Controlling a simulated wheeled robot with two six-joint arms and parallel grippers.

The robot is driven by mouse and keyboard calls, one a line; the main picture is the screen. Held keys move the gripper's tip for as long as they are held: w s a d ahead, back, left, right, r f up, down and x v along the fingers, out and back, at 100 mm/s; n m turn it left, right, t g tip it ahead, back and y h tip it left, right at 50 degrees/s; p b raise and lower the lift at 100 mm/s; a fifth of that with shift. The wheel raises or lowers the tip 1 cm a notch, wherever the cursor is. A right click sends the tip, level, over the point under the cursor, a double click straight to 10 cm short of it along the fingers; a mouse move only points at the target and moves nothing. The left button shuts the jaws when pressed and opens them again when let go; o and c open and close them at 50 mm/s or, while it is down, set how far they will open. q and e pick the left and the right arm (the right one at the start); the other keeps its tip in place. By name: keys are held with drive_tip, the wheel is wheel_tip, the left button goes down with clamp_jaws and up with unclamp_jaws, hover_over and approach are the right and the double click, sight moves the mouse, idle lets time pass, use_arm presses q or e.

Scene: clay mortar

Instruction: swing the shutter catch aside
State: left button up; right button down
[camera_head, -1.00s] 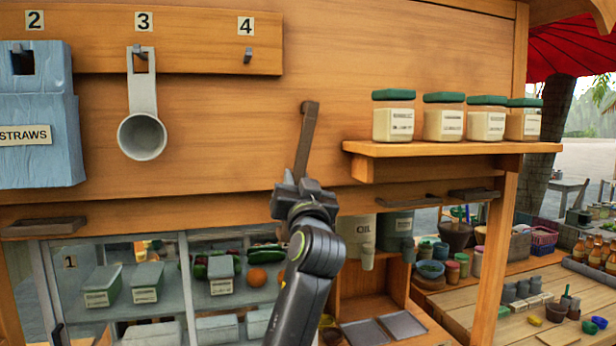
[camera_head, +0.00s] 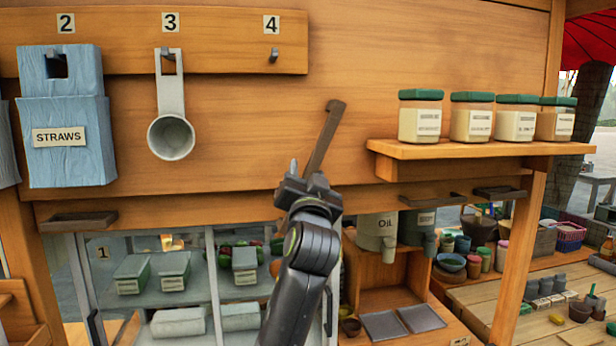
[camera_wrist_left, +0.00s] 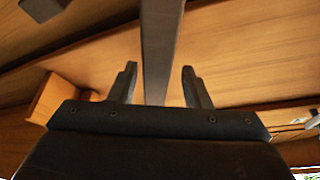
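The shutter catch is a long, flat, dark-grey metal bar (camera_head: 325,138) on the wooden panel. It is tilted, with its upper end to the right. My left gripper (camera_head: 307,182) is at its lower part, in front of the panel. In the left wrist view, the bar (camera_wrist_left: 160,50) runs between the two fingers (camera_wrist_left: 160,85), with a visible gap on each side. The left gripper is open around it and not clamped. The catch's lower end is hidden behind the gripper. My right gripper is not in view.
A shelf (camera_head: 470,150) with several green-lidded jars (camera_head: 420,117) juts out to the right. A blue straws box (camera_head: 66,125) and a grey scoop (camera_head: 171,120) hang at left; hook 4 (camera_head: 273,56) is empty. Below are a glass case (camera_head: 150,292) and an oil container (camera_head: 377,232).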

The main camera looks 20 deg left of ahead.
use_arm(q)
drive_tip(key=shift+f, duration=0.1)
drive_tip(key=shift+s+d+f, duration=0.1)
drive_tip(key=shift+s+d, duration=0.05)
drive_tip(key=b+v, duration=0.8)
drive_tip(key=v, duration=0.9)
